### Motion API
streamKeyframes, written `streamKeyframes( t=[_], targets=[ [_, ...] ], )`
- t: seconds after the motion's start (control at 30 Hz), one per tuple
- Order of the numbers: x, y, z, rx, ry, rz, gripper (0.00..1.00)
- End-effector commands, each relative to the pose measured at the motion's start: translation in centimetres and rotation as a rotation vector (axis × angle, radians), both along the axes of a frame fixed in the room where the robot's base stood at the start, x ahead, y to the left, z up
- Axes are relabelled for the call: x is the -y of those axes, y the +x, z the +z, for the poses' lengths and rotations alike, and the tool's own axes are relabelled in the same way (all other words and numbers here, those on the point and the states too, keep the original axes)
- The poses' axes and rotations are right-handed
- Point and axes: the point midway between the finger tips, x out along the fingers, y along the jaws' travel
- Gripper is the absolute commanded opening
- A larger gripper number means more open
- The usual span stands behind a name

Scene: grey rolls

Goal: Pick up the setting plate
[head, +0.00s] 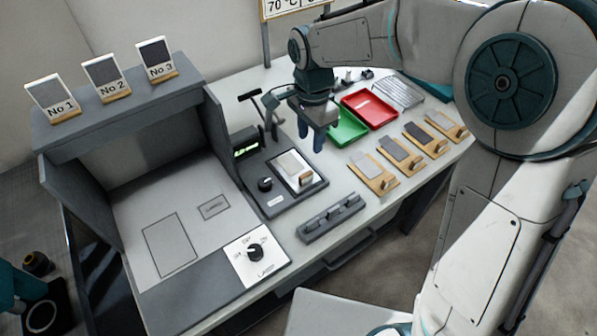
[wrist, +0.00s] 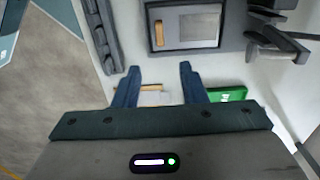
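No plate is labelled as the setting plate, so I cannot tell which one it is. One pale grey plate with a wooden grip (head: 295,168) lies in the black-framed station; it also shows at the top of the wrist view (wrist: 199,30). Several similar plates on wooden bases stand in a row at the right, the nearest being a light one (head: 365,165). My gripper (head: 313,138) points down above the table, behind the station, apart from these plates. In the wrist view its two fingers (wrist: 160,78) are spread with nothing gripped; part of a wooden-edged plate shows beyond them.
A green tray (head: 347,128) and a red tray (head: 369,109) lie right of my gripper. A grey slotted rack (head: 331,218) stands at the front edge. A grey booth (head: 75,150) with numbered sample cards on top fills the left. A dark stand (head: 262,110) rises beside my gripper.

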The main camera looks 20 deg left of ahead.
Motion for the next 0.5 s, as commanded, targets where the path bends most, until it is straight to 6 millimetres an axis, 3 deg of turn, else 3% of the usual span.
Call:
streamKeyframes(
  t=[0.3, 0.5],
  targets=[
    [0.0, -0.1, -5.9, -0.006, 0.0, -0.003, 0.38],
    [-0.1, -0.1, -8.0, -0.002, 0.001, -0.003, 0.38]
  ],
)
